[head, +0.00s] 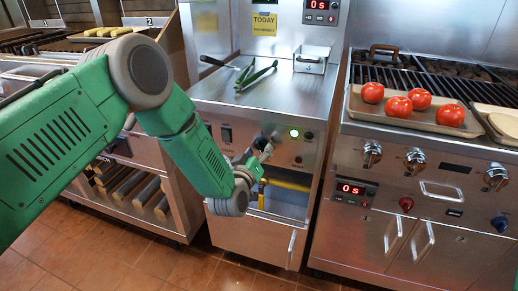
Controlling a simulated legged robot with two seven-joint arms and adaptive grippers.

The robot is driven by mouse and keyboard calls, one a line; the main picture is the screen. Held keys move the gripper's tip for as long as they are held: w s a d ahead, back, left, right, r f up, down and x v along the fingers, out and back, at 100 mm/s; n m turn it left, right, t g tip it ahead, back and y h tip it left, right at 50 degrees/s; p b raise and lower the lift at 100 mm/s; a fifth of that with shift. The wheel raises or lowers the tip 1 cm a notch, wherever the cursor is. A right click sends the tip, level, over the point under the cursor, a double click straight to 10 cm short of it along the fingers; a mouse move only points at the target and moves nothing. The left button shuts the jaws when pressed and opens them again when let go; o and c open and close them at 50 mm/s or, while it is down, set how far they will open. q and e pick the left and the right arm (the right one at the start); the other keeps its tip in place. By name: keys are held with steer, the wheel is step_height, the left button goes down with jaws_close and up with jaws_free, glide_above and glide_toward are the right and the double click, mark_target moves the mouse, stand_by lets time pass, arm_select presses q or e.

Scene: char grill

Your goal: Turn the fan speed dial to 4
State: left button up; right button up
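My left arm reaches in from the left, and my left gripper (262,150) is at the front panel (315,150) of the middle steel unit. The gripper is small and partly hidden by its own wrist, so I cannot tell whether its fingers are open or shut. My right gripper is out of view.
The right grill has a tray (390,118) with tomatoes (420,98), several knobs (414,160) and a red "0s" display (352,190). Yellow pipes (290,185) show in the opening below the panel. The tiled floor (125,262) in front is clear.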

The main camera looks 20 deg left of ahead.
arm_select(q)
steer(key=shift+w+r, duration=0.1)
steer(key=shift+r, duration=0.05)
steer(key=shift+r, duration=0.1)
steer(key=s, duration=1.2)
steer(key=shift+a, duration=0.25)
steer(key=s+a+f+m+g+h, duration=0.15)
steer(key=s+f+m+g, duration=0.25)
steer(key=s+f+g, duration=0.8)
steer(key=s+a+f+m+g+y, duration=0.1)
steer(key=s+a+f+g, duration=0.1)
steer(key=s, duration=0.9)
steer(key=s+a+f+m+g+y, duration=0.1)
steer(key=s+a+f+g, duration=0.2)
steer(key=s, duration=0.9)
steer(key=shift+a+f+p, duration=0.4)
steer(key=shift+a+f, duration=0.35)
steer(key=shift+f, duration=0.1)
